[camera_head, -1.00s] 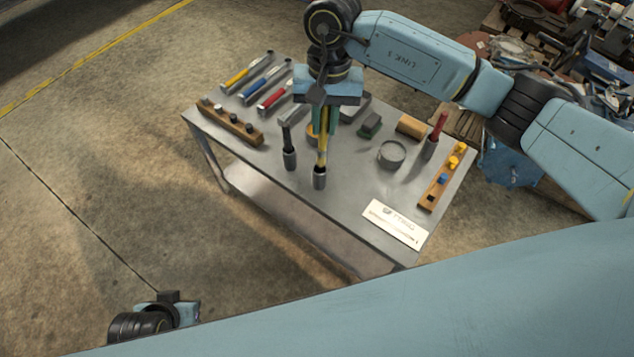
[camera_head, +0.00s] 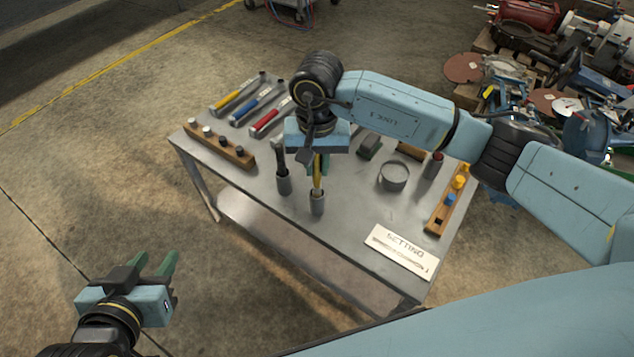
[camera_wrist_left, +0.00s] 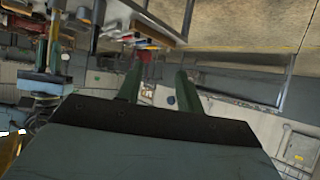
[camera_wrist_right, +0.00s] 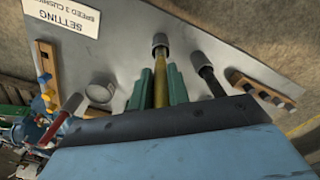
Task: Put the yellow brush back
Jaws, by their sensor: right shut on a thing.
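The yellow brush (camera_head: 317,181) stands roughly upright, its lower end at the mouth of a grey cup (camera_head: 317,205); how deep it sits is hidden. My right gripper (camera_head: 318,165) is shut on the brush from above. The right wrist view shows the brush (camera_wrist_right: 160,92) between the green fingers (camera_wrist_right: 160,85), in line with the cup (camera_wrist_right: 160,41). My left gripper (camera_head: 165,265) is open and empty, off the table at lower left. Its two fingers are apart in the left wrist view (camera_wrist_left: 158,85).
A second cup (camera_head: 284,186) with a dark-handled tool stands just left. The table's front middle is clear.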

